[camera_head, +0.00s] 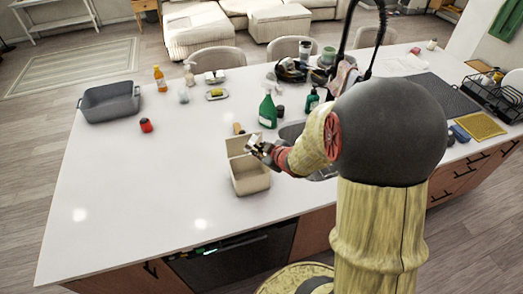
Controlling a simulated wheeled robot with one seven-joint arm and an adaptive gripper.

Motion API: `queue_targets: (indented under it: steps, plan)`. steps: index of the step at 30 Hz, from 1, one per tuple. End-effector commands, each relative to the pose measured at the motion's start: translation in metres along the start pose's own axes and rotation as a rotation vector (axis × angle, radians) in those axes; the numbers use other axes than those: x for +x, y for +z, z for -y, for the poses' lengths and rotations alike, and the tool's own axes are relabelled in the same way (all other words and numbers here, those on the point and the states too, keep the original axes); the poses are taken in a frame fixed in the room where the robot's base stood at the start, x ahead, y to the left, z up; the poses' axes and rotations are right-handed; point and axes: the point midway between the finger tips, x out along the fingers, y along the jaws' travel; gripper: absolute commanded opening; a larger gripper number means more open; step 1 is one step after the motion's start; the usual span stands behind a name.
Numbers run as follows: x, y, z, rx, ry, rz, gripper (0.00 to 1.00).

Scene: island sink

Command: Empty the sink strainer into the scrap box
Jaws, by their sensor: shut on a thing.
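My gripper (260,149) is at the middle of the island, just right of and above an open cream box (250,180), which looks like the scrap box. Its lid (238,145) stands up at the back. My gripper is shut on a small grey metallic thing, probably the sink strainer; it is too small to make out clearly. I cannot tell whether anything is in it. The sink (291,132) is mostly hidden behind my arm. The inside of the box is only partly visible.
A green spray bottle (268,110) stands just behind my gripper. A grey basin (110,102), an orange bottle (160,79) and a red jar (146,125) stand to the left. A dish rack (496,97) is far right. The counter's front left is clear.

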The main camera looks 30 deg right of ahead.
Motion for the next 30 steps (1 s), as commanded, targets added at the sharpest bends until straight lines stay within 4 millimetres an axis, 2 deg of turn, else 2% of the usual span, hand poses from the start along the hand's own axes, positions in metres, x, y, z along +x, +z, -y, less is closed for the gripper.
queue_targets:
  steps: [18, 30]
  plan:
    - [0.0083, 0.0092, 0.0067, 0.000, -0.001, 0.001, 0.00]
    - [0.0049, 0.0053, 0.0039, 0.000, 0.000, 0.000, 0.00]
